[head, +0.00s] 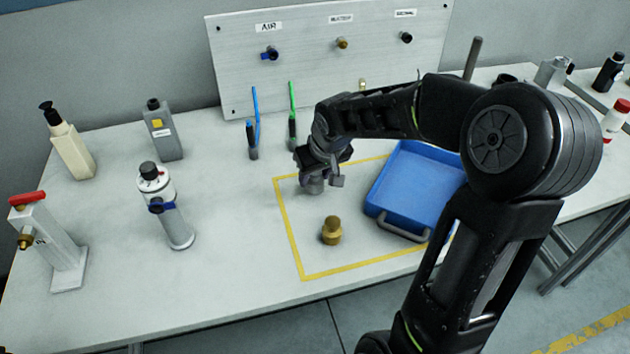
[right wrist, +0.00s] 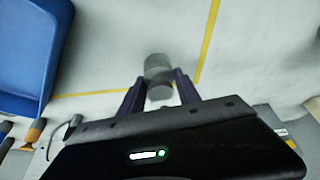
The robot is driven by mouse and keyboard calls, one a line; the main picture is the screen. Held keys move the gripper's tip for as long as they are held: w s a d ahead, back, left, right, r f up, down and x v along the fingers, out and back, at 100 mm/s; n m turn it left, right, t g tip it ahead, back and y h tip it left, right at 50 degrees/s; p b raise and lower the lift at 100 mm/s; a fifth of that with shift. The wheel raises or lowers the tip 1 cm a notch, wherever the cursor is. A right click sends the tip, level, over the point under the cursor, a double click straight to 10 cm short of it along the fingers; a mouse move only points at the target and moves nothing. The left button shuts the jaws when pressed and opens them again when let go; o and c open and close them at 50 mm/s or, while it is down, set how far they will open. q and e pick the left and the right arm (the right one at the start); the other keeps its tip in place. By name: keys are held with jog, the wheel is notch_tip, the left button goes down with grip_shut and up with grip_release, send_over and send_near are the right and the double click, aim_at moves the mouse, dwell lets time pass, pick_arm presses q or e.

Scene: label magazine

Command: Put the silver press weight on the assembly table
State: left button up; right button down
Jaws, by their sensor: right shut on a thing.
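The silver press weight (head: 313,184) is a small grey cylinder at my right gripper, near the upper left of the yellow outline on the assembly table (head: 235,275). My right gripper (head: 318,172) is shut on it. In the right wrist view the weight (right wrist: 158,70) sits between the two fingertips of my right gripper (right wrist: 160,90), with the pale tabletop behind it. I cannot tell whether its base touches the table. My left gripper does not show.
A brass weight (head: 331,231) stands inside the yellow outline. A blue tray (head: 400,213) lies to the right. Several bottles and devices, such as the grey bottle (head: 163,132) and white cylinder (head: 168,205), stand to the left. A panel (head: 310,75) rises behind.

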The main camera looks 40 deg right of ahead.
jog(key=shift+f, duration=1.15)
jog(key=shift+f, duration=0.1)
jog(key=c, duration=0.9)
grip_release()
jog(key=shift+o, duration=0.2)
jog(key=shift+s+r, duration=0.1)
jog(key=shift+r, duration=0.35)
jog(key=v, duration=1.1)
jog(key=shift+r, duration=0.15)
